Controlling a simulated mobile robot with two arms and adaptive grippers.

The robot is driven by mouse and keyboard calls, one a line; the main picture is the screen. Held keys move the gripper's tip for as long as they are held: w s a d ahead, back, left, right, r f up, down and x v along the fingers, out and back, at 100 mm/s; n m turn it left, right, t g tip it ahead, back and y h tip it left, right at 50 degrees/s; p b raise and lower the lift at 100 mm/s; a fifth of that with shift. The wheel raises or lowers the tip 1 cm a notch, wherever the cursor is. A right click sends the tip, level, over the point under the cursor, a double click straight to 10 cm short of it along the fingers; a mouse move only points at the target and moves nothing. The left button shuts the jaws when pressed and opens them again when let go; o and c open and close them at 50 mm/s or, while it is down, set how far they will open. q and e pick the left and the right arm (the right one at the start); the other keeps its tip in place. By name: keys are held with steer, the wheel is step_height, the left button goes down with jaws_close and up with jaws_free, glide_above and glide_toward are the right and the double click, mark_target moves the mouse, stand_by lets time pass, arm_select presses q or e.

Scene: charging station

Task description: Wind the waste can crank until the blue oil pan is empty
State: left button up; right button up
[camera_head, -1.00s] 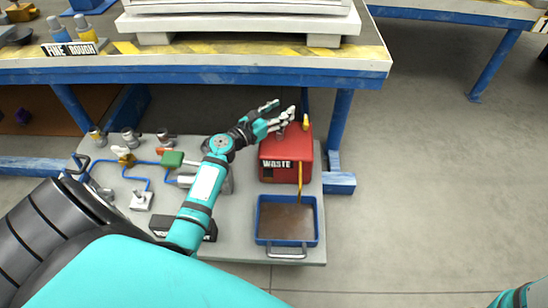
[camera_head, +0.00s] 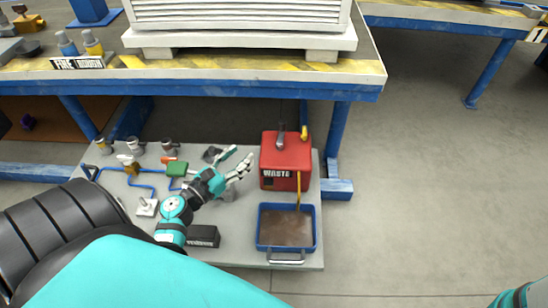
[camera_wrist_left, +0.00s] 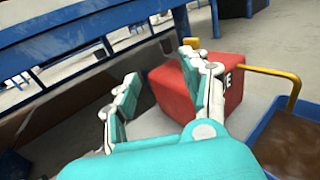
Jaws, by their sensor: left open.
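The red waste can (camera_head: 286,160) stands on the low grey shelf under the workbench; it also shows in the left wrist view (camera_wrist_left: 232,88). Its small grey crank (camera_head: 281,133) stands on top, and I cannot make out its handle. The blue oil pan (camera_head: 262,239) sits in front of the can with brown oil in it; its edge and oil also show in the left wrist view (camera_wrist_left: 290,140). A yellow pipe (camera_head: 299,185) runs from the can to the pan. My left gripper (camera_head: 241,160) is open and empty, left of the can and apart from the crank. My right gripper is not in view.
The workbench (camera_head: 240,88) overhangs the shelf's back. Left of the can are a green box (camera_head: 177,169), blue piping and several small fittings. A black box (camera_head: 203,236) lies left of the pan. The floor at right (camera_head: 430,190) is clear.

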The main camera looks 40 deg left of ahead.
arm_select(q)
steer(key=s+d+m+g+h+p, duration=0.25)
steer(key=d+m+g+p, duration=0.35)
steer(key=d+m, duration=0.4)
steer(key=s+d+m+g+h+p, duration=0.2)
steer(key=s+d+m+g+p, duration=0.15)
steer(key=d+m+p, duration=0.55)
steer(key=s+m+g+p, duration=0.1)
steer(key=m, duration=0.2)
steer(key=s+m+g+y+p, duration=0.1)
steer(key=s+m, duration=0.1)
steer(key=m, duration=0.2)
steer(key=s+m+g+y+p, duration=0.1)
steer(key=s+m+g, duration=0.1)
steer(key=m, duration=0.1)
steer(key=shift+d+f+m, duration=0.2)
steer(key=shift+f+m, duration=0.1)
steer(key=shift+f, duration=0.05)
